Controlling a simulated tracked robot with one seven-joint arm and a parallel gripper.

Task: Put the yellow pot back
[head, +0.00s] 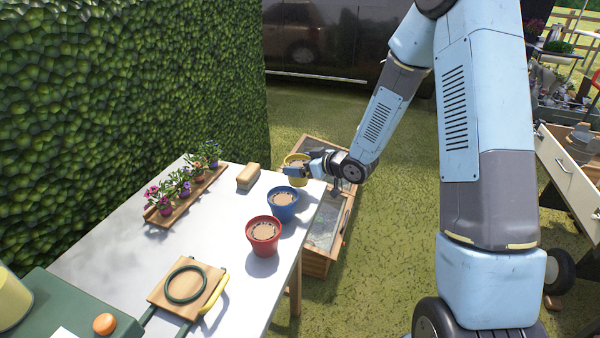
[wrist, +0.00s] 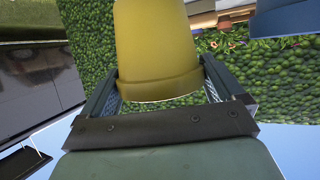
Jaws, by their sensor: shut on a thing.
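The yellow pot (head: 296,161) is at the far right corner of the white table, filled with brown soil. My gripper (head: 298,172) is shut on it, reaching in from the right. In the wrist view the yellow pot (wrist: 158,50) fills the space between the two fingers of my gripper (wrist: 160,90), its rim toward the palm. I cannot tell whether its base touches the table. The blue pot (head: 284,204) stands just nearer than it, and the red pot (head: 264,235) stands nearer still, both on the table.
The white table (head: 120,240) holds a wooden tray of small flowers (head: 182,190), a tan block (head: 248,176) and a wooden board with a dark ring (head: 187,285). A wooden glass-topped frame (head: 327,228) stands on the grass beside the table. A hedge (head: 130,90) rises behind.

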